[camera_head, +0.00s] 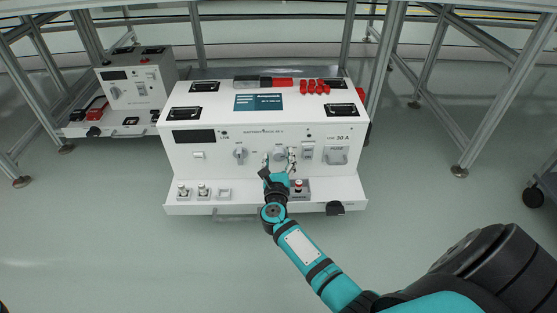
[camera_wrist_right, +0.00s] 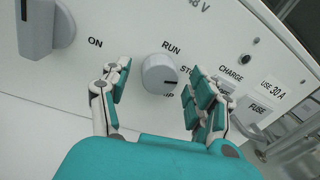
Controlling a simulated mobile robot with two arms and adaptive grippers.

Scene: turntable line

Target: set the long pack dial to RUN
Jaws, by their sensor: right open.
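The long white pack (camera_head: 300,125) stands in the middle of the head view, its front panel facing me. In the right wrist view, a small round grey-white dial (camera_wrist_right: 159,73) sits on this panel. RUN is printed above it; labels starting "ST" and ending "IP" are partly hidden at its right and below. I cannot clearly make out where its pointer aims. My right gripper (camera_head: 279,161) is at the panel, open, with one finger on each side of the dial; it also shows in the right wrist view (camera_wrist_right: 158,88). Contact with the dial is not visible. My left gripper is out of view.
A larger knob (camera_wrist_right: 45,28) marked ON is left of the dial. CHARGE and FUSE fittings are to the right. A red-topped button (camera_head: 299,185) sits on the front ledge near my right wrist. A smaller similar pack (camera_head: 135,75) stands at back left. Metal frame legs surround the packs.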

